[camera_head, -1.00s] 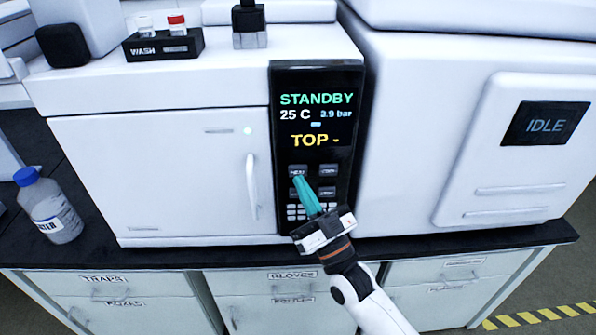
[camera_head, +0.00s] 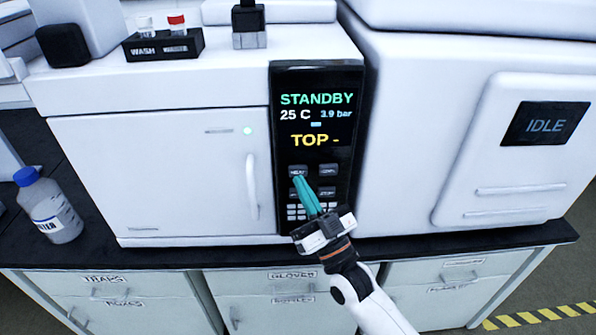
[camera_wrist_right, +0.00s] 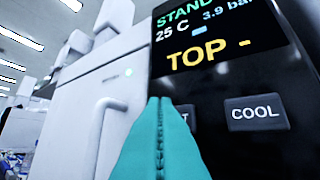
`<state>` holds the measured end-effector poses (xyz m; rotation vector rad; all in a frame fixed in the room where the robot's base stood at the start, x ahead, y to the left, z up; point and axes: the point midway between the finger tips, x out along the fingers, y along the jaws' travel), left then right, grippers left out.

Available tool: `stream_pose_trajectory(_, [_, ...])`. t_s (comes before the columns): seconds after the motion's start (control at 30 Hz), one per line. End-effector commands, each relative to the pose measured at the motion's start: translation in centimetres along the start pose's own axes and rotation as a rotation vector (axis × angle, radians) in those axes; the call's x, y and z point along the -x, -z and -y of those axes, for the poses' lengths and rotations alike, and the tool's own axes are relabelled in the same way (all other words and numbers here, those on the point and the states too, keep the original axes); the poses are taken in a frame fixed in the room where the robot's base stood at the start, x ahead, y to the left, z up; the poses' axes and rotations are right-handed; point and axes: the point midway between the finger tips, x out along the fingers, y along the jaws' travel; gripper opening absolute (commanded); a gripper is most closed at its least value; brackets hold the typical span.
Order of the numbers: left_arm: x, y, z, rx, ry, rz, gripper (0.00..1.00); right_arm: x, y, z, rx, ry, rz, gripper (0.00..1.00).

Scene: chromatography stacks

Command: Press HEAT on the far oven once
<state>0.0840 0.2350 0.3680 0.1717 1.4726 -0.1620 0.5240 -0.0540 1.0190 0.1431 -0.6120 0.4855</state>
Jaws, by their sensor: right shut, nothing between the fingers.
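The oven (camera_head: 160,165) is a white unit with a door and a black control panel (camera_head: 317,105). Its screen reads STANDBY, 25 C, 3.9 bar and TOP -. The HEAT button (camera_head: 298,170) is at the upper left of the keypad. My right gripper (camera_head: 297,180) is shut and empty, with teal fingers whose tips are at the lower edge of HEAT. I cannot tell whether they touch it. In the right wrist view the fingers (camera_wrist_right: 160,105) cover most of HEAT, leaving a final T (camera_wrist_right: 184,118) visible. COOL (camera_wrist_right: 255,112) is beside it. My left gripper is not in view.
A white unit reading IDLE (camera_head: 545,124) stands to the right. A blue-capped bottle (camera_head: 50,210) is on the dark bench at the left. A WASH rack (camera_head: 163,48) with vials sits on top of the oven. Drawers (camera_head: 290,285) are below the bench.

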Motion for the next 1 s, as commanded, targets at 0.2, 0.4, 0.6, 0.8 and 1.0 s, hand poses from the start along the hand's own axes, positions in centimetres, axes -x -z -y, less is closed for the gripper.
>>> stream_pose_trajectory(0.2, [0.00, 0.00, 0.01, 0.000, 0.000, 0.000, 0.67, -0.01, 0.00, 0.00, 0.000, 0.000, 0.000, 0.00])
stream_pose_trajectory(0.4, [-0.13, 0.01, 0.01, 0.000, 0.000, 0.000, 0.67, -0.35, 0.25, 0.25, 0.000, 0.000, 0.001, 0.00])
stream_pose_trajectory(0.6, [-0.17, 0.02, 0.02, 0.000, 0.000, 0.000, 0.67, -0.63, 0.40, 0.44, 0.000, 0.000, 0.001, 0.00])
stream_pose_trajectory(0.8, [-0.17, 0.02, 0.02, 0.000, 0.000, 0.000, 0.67, -0.62, 0.40, 0.43, 0.000, 0.000, 0.000, 0.00])
stream_pose_trajectory(1.0, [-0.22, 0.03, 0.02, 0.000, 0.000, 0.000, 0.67, -0.69, 0.48, 0.49, 0.000, 0.000, 0.000, 0.00])
